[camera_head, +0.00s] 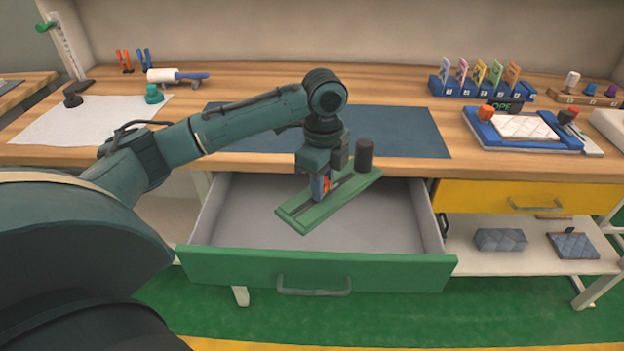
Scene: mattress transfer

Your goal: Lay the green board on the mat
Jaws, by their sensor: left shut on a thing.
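The green board (309,214) is a flat strip with a dark slot along its middle. A dark cylinder (364,154) stands at its far right end. My left gripper (326,180) points down and is shut on the board near its middle, where small blue and orange parts show. The board hangs slanted across the picture, over the open drawer and in front of the table edge. The dark blue mat (405,132) lies flat on the wooden table behind it. My left arm hides part of the mat. My right gripper is not in view.
The green-fronted drawer (230,268) is pulled out and looks empty. A white sheet (60,122) lies left of the mat. A blue tray (490,136) and a rack of coloured tags (470,88) stand to the right. The mat's visible surface is clear.

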